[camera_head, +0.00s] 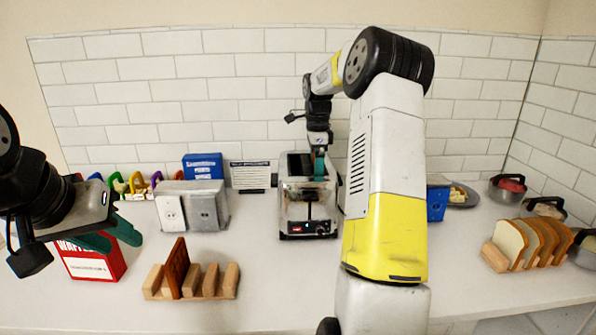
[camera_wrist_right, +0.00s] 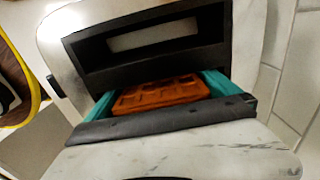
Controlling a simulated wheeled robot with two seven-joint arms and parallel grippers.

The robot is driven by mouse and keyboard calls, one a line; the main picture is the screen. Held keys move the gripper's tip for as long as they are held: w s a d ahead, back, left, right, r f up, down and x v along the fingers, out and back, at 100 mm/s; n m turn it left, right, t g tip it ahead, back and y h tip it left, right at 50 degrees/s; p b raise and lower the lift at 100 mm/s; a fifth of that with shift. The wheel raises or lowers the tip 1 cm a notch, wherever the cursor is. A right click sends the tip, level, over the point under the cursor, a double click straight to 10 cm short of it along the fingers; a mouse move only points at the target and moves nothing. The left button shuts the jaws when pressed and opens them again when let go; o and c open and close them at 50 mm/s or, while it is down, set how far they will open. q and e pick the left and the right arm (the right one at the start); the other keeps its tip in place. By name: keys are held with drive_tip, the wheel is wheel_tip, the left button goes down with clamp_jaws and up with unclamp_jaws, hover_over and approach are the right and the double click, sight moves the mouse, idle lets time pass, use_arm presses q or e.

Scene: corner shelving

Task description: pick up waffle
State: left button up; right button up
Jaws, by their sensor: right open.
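An orange-brown waffle (camera_wrist_right: 160,94) sits in the near slot of the toaster, seen in the right wrist view. My right gripper (camera_wrist_right: 163,95) is open, with one teal finger at each end of the waffle. In the head view my right gripper (camera_head: 319,164) is over the silver toaster (camera_head: 308,212), and the waffle there is hidden. Another brown waffle (camera_head: 177,264) stands upright in a wooden rack (camera_head: 208,284). My left gripper (camera_head: 112,236) is open and empty, in front of the red waffle box (camera_head: 92,262).
The toaster's other slot (camera_wrist_right: 150,42) looks empty. Two grey metal boxes (camera_head: 190,208) and a blue box (camera_head: 203,167) stand left of the toaster. Bread slices (camera_head: 527,243) stand in a rack at right, near lidded pots. The counter in front of the toaster is clear.

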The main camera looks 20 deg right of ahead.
drive_tip(key=c, duration=1)
